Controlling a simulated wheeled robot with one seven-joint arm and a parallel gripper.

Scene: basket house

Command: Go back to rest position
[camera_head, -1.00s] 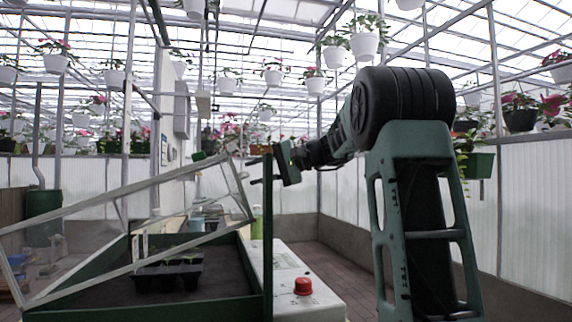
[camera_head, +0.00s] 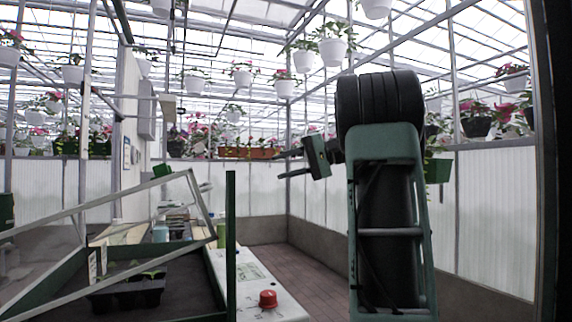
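My gripper (camera_head: 290,164) is in the air near the middle of the head view. Its two dark fingers point left, stand apart and have nothing between them. It is to the right of the tilted clear lid frame (camera_head: 150,225) and clear of it. My arm (camera_head: 385,200) stands upright right of centre, and its large dark joint hides part of the wrist.
A green-edged bed (camera_head: 190,317) with a dark seedling tray (camera_head: 127,290) is at lower left. A white panel with a red button (camera_head: 268,299) is beside it. Brick floor (camera_head: 290,268) lies open beyond. A dark post (camera_head: 546,160) stands at the right edge. Hanging pots fill the space above.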

